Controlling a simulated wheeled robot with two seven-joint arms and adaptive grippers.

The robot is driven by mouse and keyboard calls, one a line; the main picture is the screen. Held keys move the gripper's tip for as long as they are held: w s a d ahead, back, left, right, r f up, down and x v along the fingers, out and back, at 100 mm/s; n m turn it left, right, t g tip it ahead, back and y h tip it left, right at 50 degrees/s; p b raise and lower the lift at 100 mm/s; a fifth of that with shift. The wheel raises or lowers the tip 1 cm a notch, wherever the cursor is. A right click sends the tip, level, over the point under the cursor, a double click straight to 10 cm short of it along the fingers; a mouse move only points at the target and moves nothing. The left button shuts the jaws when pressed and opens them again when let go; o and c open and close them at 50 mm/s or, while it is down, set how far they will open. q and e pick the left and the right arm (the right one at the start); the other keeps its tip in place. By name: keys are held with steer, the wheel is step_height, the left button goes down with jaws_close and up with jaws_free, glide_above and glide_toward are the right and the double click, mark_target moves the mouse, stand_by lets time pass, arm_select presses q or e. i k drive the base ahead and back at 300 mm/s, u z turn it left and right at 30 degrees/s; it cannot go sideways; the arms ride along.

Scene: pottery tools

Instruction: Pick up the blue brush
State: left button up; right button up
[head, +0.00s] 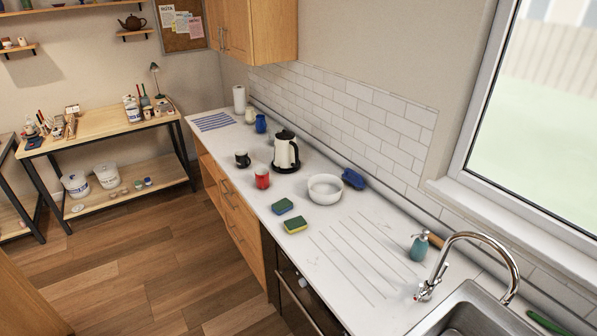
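A dark blue object (353,179) lies on the white counter (290,240) against the tiled wall, just right of a white bowl (325,189). It may be the blue brush, but it is too small to tell its exact shape. A brown, handle-like thing (436,240) lies by the wall behind the teal soap dispenser (419,247); its far end is hidden. Neither of my grippers is in view.
A kettle (286,152), a red mug (262,177), a dark mug (242,158) and two sponges (295,224) stand or lie on the counter. The faucet (465,262) and sink (480,314) are at the front right. A wooden workbench (100,122) stands at the left; the floor (160,260) between is clear.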

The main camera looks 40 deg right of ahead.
mark_target(357, 181)
steer(key=u, duration=0.05)
steer(key=i, duration=1.1)
steer(key=z, duration=0.2)
